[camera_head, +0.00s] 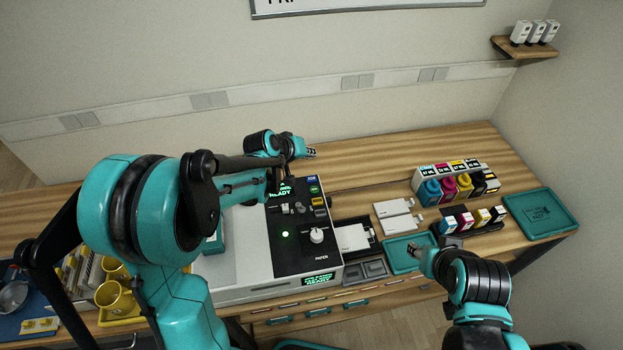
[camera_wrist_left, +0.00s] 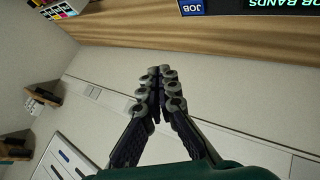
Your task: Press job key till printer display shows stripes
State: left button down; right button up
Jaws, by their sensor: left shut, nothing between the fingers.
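The blue JOB key (camera_head: 312,178) sits at the far right corner of the printer's black top panel (camera_head: 290,255); it also shows in the left wrist view (camera_wrist_left: 191,7), at the upper edge. The left wrist view shows "JOB BANDS", cut off, on the display (camera_wrist_left: 285,5). My left gripper (camera_head: 312,152) is shut and empty, beyond the JOB key and apart from it; its fingers (camera_wrist_left: 160,80) meet in the wrist view. My right gripper (camera_head: 420,255) hangs near a teal tray.
A front display (camera_head: 319,280) is lit green. Ink bottles (camera_head: 445,187) and small cartridges (camera_head: 466,221) stand at the right, with another teal tray (camera_head: 541,213) farther right. Yellow mugs (camera_head: 117,296) stand at the left. The table behind the printer is clear.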

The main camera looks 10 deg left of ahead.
pick_arm(q)
jog(key=b, duration=0.6)
send_over(310, 180)
notch_tip(310, 180, down, 8)
jog(key=shift+r, duration=0.25)
jog(key=shift+f, duration=0.55)
dwell(0.3)
jog(key=shift+f+b, duration=0.4)
jog(key=shift+b, duration=0.25)
jog(key=shift+s+f+b, duration=0.1)
jog(key=shift+f+b, duration=0.3)
jog(key=shift+f, duration=0.05)
dwell(0.4)
jog(key=shift+r+p, duration=0.65)
jog(key=shift+r, duration=0.25)
